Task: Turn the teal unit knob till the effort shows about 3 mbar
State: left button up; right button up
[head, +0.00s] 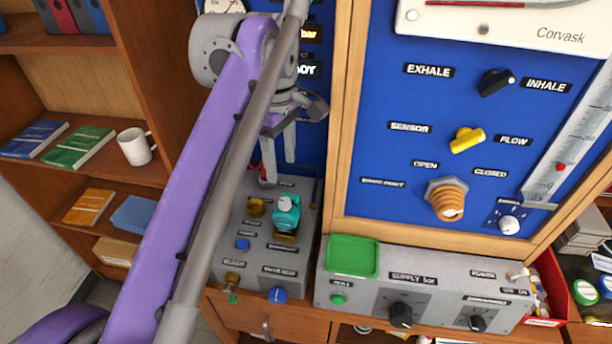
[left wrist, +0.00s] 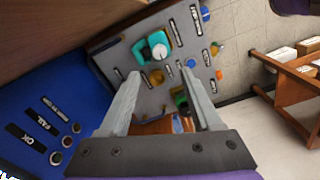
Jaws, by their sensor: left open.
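The teal unit (head: 286,212) with its knob stands on the grey sloped panel (head: 262,255) in front of the blue board. It also shows in the left wrist view (left wrist: 158,46), beyond the fingertips. My left gripper (head: 280,171) is open and empty, with its fingers pointing down, just above and behind the teal unit in the head view. In the left wrist view the open fingers (left wrist: 160,71) frame the panel, and no contact with the unit shows. No readable effort value shows. My arm hides part of the board and its labels. My right gripper is out of view.
A grey supply box (head: 430,270) with black knobs stands to the right. A wooden post (head: 340,120) separates the blue boards. Shelves with a white mug (head: 135,147) are at left.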

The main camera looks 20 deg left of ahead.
aim_at(285, 201)
pick_arm(q)
jog(key=f+b, duration=0.1)
jog(key=f, duration=0.9)
jog(key=shift+d+f, duration=0.15)
jog(key=shift+d, duration=0.05)
grip_shut()
